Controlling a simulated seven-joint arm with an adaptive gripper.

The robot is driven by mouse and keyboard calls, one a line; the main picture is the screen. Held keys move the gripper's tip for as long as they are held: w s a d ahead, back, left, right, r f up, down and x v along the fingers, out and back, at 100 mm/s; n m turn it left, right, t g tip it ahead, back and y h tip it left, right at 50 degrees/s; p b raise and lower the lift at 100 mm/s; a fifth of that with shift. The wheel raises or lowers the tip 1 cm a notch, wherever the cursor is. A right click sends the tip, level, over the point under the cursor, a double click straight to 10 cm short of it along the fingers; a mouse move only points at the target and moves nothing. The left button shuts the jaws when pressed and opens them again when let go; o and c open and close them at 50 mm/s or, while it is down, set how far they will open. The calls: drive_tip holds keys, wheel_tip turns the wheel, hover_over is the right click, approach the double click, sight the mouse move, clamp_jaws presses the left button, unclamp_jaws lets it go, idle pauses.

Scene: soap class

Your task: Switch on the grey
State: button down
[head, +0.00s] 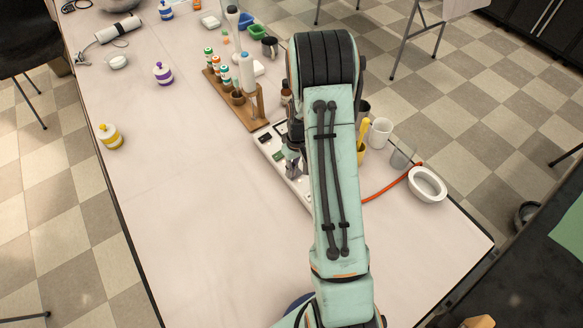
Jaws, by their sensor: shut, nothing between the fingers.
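A long white panel (267,152) lies on the table left of my arm, running diagonally. It carries a small dark part (265,139) and a small green part (279,155). My gripper (293,170) is over the middle of this panel, pointing down, shut and empty. Whether its tips touch the panel cannot be told. My arm hides the panel's right side. No grey switch can be made out clearly at this size.
A wooden rack (247,117) with several small bottles stands beyond the panel. A white mug (380,132), a clear beaker (401,155), a white bowl (427,184) and an orange hose (387,187) are right of my arm. The table's left front is clear.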

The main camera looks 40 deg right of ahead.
drive_tip(key=shift+f, duration=0.1)
drive_tip(key=shift+d+r, duration=0.3)
drive_tip(key=shift+d, duration=0.4)
wheel_tip(320, 180, up, 14)
drive_tip(key=a, duration=0.1)
drive_tip(key=shift+a, duration=0.35)
idle(0.5)
